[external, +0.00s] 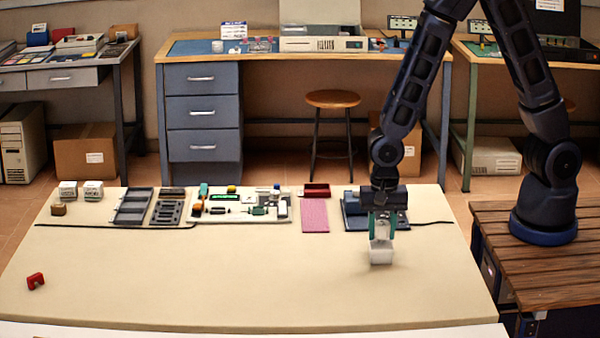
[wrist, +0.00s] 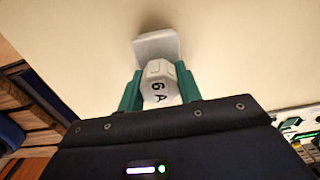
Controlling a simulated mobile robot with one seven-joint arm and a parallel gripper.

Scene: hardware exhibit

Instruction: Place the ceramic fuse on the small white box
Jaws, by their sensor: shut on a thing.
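The ceramic fuse (wrist: 159,84) is a pale faceted piece with dark characters on its end. My gripper (wrist: 158,90) is shut on it, with one green finger on each side. In the external view my gripper (external: 383,222) points down with the pale fuse (external: 382,232) between its fingers. The small white box (external: 381,255) stands on the table directly below. In the wrist view the box (wrist: 157,44) shows just beyond the fuse, which hides part of it. I cannot tell whether the fuse touches the box.
The beige table (external: 220,280) is clear around the box. Behind lie a blue device (external: 352,212), a pink mat (external: 314,215), a circuit board (external: 240,207) and dark trays (external: 133,206). A red piece (external: 36,281) lies at the left.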

